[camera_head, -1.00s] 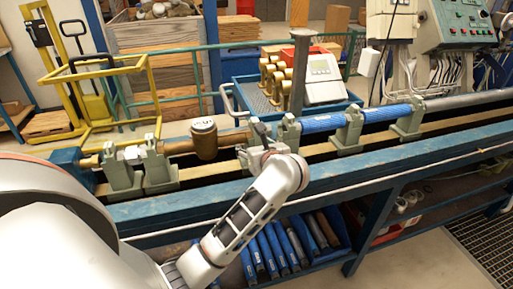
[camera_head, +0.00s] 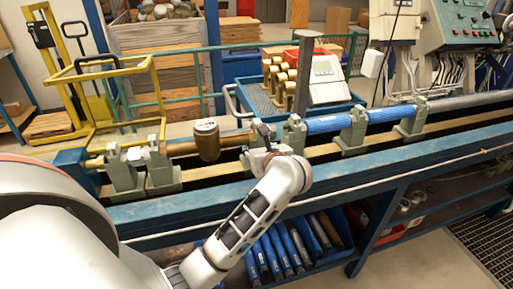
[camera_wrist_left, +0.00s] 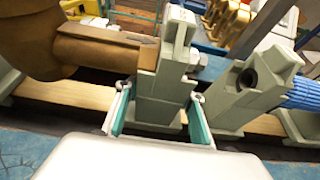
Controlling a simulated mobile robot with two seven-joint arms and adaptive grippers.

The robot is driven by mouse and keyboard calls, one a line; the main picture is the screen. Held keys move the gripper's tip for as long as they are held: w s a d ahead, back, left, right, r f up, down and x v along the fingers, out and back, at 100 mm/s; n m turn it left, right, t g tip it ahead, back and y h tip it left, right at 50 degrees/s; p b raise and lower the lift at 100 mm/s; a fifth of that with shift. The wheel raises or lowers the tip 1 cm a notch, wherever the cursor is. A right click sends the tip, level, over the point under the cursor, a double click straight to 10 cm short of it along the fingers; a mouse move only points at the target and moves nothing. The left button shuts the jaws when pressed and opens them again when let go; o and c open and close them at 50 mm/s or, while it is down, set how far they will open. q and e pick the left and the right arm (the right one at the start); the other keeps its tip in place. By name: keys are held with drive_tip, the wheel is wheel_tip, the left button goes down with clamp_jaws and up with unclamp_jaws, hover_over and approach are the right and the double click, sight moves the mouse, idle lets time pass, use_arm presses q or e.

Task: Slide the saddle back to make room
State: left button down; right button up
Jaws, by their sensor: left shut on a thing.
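The saddle, a grey-green block, stands on the bench rail right of the brass-brown meter (camera_head: 206,139). It shows in the wrist view (camera_wrist_left: 165,85), where the meter's brown pipe (camera_wrist_left: 100,48) reaches its upper left side. My left gripper (camera_wrist_left: 160,118) is shut on the saddle, with teal-padded fingers on either side of its lower body. In the head view my left gripper (camera_head: 262,150) is at the saddle and partly hides it. My right gripper is out of view.
Another saddle (camera_wrist_left: 245,88) stands just right of the held one, with a narrow gap between, and carries a blue ribbed pipe (camera_head: 325,123). More saddles (camera_head: 160,170) stand left of the meter. The blue bench beam (camera_head: 400,168) runs along the front.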

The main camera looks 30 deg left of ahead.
use_arm(q)
drive_tip(key=shift+s+a, duration=0.15)
drive_tip(key=shift+a, duration=0.1)
drive_tip(key=c, duration=1.2)
unclamp_jaws()
drive_tip(key=shift+d, duration=0.1)
drive_tip(key=shift+s+d, duration=0.1)
drive_tip(key=shift+d, duration=0.1)
drive_tip(key=v, duration=0.7)
